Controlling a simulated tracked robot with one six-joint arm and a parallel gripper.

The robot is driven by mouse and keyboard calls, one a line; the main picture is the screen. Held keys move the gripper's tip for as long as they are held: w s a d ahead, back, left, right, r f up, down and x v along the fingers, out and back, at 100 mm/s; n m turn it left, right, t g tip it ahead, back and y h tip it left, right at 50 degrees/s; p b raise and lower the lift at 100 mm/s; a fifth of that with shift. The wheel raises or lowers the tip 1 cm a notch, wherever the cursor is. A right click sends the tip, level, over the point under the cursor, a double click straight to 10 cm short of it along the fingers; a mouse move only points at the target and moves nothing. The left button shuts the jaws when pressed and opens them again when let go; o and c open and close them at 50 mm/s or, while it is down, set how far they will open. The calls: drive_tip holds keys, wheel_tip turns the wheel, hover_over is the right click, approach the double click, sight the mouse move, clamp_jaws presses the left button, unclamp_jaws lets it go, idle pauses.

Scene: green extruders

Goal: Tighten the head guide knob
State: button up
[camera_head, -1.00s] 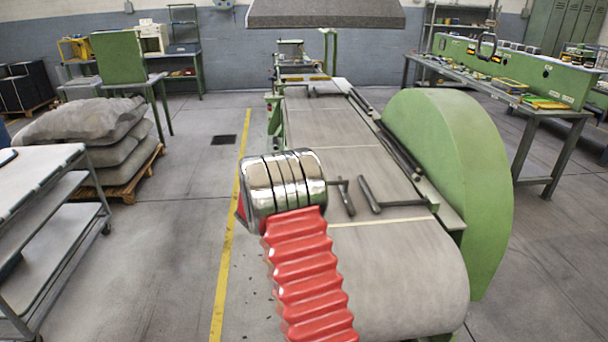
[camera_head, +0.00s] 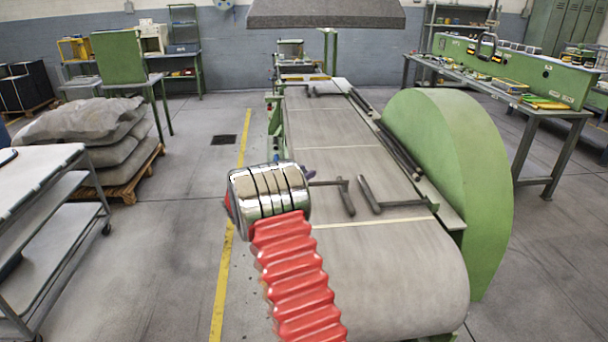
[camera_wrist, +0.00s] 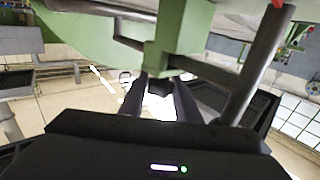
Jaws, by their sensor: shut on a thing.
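In the wrist view my gripper (camera_wrist: 168,92) is shut on a small dark knob (camera_wrist: 159,84) under a green bracket (camera_wrist: 180,30). The knob is mostly hidden between the fingers, with bright glare behind it. In the head view my red arm and chrome wrist stand at the belt's left edge and hide my gripper. The left head guide (camera_head: 345,195) is a dark bent bar above the belt, its rod running left toward my wrist. The right head guide (camera_head: 370,196) lies opposite it, its rod running to the green side.
The grey conveyor belt (camera_head: 390,270) runs away from me, with a large green round guard (camera_head: 450,180) on its right. A grey cart (camera_head: 50,215) and stacked sacks (camera_head: 85,125) stand at left. Open floor with a yellow line (camera_head: 222,280) lies between cart and machine.

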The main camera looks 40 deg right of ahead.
drive_tip(key=o, duration=0.7)
drive_tip(key=shift+s+d, duration=0.15)
drive_tip(key=shift+d, duration=0.05)
drive_tip(key=o, duration=0.3)
drive_tip(key=shift+a, duration=0.1)
drive_tip(key=shift+o, duration=0.2)
drive_tip(key=shift+a, duration=0.2)
drive_tip(key=a, duration=0.7)
drive_tip(key=shift+s+a, duration=0.25)
drive_tip(key=shift+a, duration=0.1)
